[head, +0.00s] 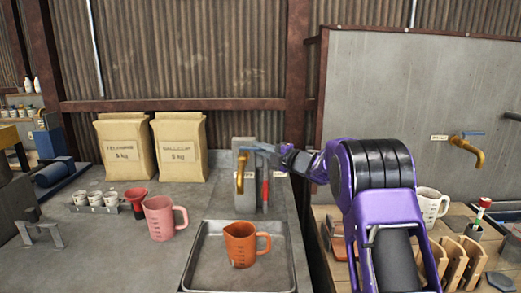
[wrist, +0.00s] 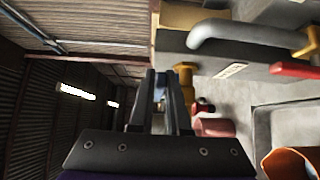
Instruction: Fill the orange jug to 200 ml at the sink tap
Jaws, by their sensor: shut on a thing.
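The orange jug (head: 240,243) stands upright in the shallow metal sink (head: 200,268), roughly below the brass sink tap (head: 240,172). Its inside level and any marks are too small to read. No water stream is visible. My gripper (head: 274,152) is at the tap's blue lever (head: 254,148), to the right of the spout. In the wrist view my gripper (wrist: 160,78) is shut on a small blue piece, which looks like the lever; its fingers hide most of it. Part of the orange jug also shows in the wrist view (wrist: 285,163).
A pink jug (head: 160,220) stands left of the sink. A second tap (head: 470,150) and a white jug (head: 430,205) are right.

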